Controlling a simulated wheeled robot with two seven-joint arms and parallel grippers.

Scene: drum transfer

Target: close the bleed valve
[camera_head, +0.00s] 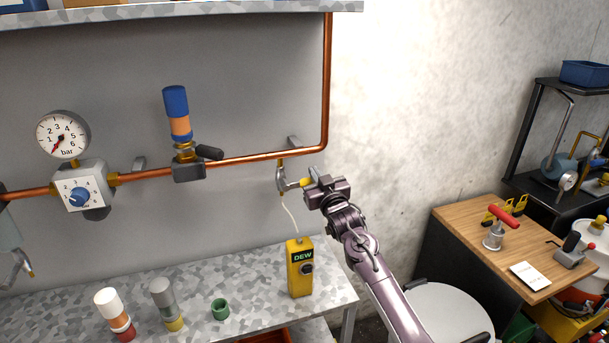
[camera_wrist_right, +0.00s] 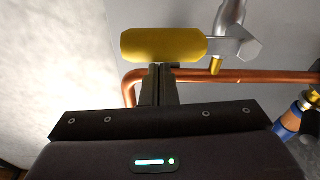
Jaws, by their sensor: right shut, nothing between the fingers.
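The bleed valve (camera_head: 281,178) is a small silver fitting under the copper pipe, with a yellow handle (camera_head: 305,183) pointing right. In the right wrist view the yellow handle (camera_wrist_right: 163,44) lies level across the top, with the silver valve body (camera_wrist_right: 228,46) to its right. My right gripper (camera_head: 312,184) is at the handle's outer end in the head view. In the right wrist view its fingers (camera_wrist_right: 158,72) are shut and empty, right at the handle's lower edge; I cannot tell whether they touch.
The copper pipe (camera_head: 255,158) carries a gauge (camera_head: 62,134), a regulator (camera_head: 80,190) and a blue-and-orange cartridge (camera_head: 178,115). A thin white hose runs from the valve towards the yellow DEW meter (camera_head: 300,272) on the bench (camera_head: 255,260). Bottles and a green cup stand further left.

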